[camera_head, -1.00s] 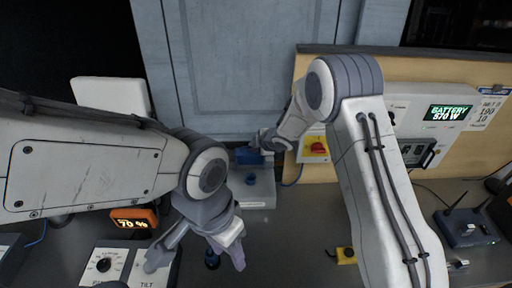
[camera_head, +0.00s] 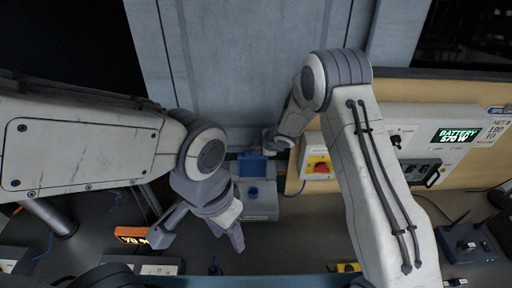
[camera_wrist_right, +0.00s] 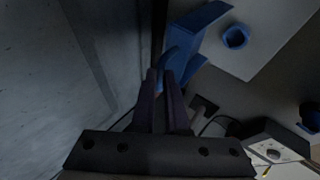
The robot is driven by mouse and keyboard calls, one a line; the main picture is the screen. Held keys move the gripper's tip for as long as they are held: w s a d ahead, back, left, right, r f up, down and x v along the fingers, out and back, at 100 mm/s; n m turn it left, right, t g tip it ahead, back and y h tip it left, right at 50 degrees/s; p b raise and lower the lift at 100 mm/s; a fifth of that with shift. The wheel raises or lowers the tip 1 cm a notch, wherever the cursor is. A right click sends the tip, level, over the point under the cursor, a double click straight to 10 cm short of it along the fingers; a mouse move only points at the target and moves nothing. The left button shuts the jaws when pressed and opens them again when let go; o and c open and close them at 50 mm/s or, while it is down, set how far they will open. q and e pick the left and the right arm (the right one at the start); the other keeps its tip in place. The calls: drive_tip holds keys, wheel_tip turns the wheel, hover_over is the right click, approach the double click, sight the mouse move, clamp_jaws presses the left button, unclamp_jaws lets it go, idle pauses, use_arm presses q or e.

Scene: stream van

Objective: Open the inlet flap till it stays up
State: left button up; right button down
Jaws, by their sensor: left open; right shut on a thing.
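The inlet box (camera_head: 260,208) is a grey block at the foot of the grey wall panel, with a blue knob (camera_head: 253,191) on it. Its blue flap (camera_head: 251,168) is at the box's far end; it also shows in the right wrist view (camera_wrist_right: 188,42), standing out from the box. How far it is raised I cannot tell. My right gripper (camera_head: 270,142) is at the flap; in the right wrist view its fingers (camera_wrist_right: 160,75) are closed against the flap's lower blue part, hiding the contact. My left gripper (camera_head: 236,236) is open and empty, nearer than the box.
A yellow panel with a red switch (camera_head: 318,165) stands close right of my right gripper. A battery unit (camera_head: 455,135) and a router (camera_head: 470,243) are further right.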

drive_tip(key=shift+a+r, duration=0.15)
drive_tip(key=shift+a, duration=0.1)
drive_tip(key=c, duration=0.9)
unclamp_jaws()
drive_tip(key=shift+d, duration=0.15)
drive_tip(key=b+v, duration=0.1)
drive_tip(key=v, duration=0.9)
drive_tip(key=shift+s+d, duration=0.15)
